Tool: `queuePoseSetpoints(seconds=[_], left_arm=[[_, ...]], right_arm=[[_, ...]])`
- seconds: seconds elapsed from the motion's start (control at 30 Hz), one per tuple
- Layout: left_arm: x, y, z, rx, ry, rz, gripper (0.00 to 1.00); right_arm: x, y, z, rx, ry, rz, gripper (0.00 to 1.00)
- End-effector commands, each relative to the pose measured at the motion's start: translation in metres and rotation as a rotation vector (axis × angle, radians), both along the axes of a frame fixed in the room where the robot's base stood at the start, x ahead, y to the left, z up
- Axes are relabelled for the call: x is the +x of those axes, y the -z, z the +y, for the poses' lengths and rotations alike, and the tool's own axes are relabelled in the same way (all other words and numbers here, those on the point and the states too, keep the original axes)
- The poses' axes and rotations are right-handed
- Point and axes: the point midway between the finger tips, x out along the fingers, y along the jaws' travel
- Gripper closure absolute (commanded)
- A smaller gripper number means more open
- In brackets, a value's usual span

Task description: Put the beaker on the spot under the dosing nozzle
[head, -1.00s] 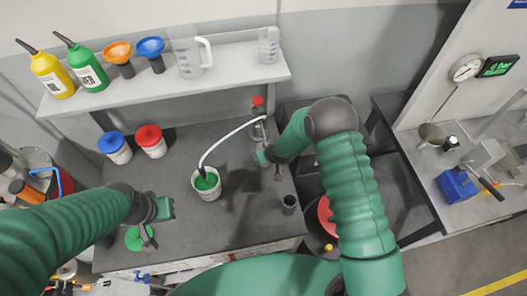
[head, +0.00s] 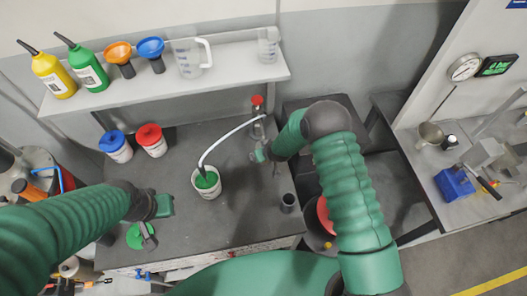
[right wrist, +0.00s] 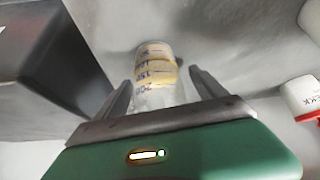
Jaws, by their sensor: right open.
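A clear beaker (right wrist: 155,75) with dark scale marks and a yellowish tint near its base shows between my right fingers in the right wrist view, which is upside down. In the head view, a glassy thing (head: 258,128) at the back of the bench seems to be this beaker. My right gripper (head: 260,152) is just in front of it, open (right wrist: 165,90), fingers either side in the picture; contact cannot be told. The spot is not clearly seen.
Blue-lidded (head: 116,149) and red-lidded (head: 151,142) tubs stand at the back left. A small dark cup (head: 288,203) is near the right edge. A shelf (head: 230,70) above holds bottles, funnels and jugs. A dark box (head: 312,108) stands right of the bench.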

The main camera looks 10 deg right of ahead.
Motion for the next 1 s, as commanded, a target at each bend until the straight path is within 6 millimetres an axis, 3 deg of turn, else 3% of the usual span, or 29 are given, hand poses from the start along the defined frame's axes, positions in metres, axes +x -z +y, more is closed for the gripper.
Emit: queuePoseSetpoints(seconds=[0.23,0.6,0.83,0.93,1.0], left_arm=[[0.000,0.003,0.000,0.000,0.000,0.000,1.00],[0.000,0.025,0.000,0.000,0.000,0.000,1.00],[0.000,0.027,0.000,0.000,0.000,0.000,1.00],[0.000,0.027,0.000,0.000,0.000,0.000,1.00],[0.000,0.027,0.000,0.000,0.000,0.000,1.00]], right_arm=[[-0.006,-0.012,-0.002,0.000,0.001,-0.002,0.19],[-0.053,-0.085,-0.011,0.000,0.001,-0.003,0.19],[-0.070,-0.112,-0.017,-0.005,0.006,0.013,0.19],[-0.100,-0.138,-0.028,-0.016,0.029,0.068,0.19],[-0.134,-0.160,-0.040,-0.026,0.062,0.127,0.19]])
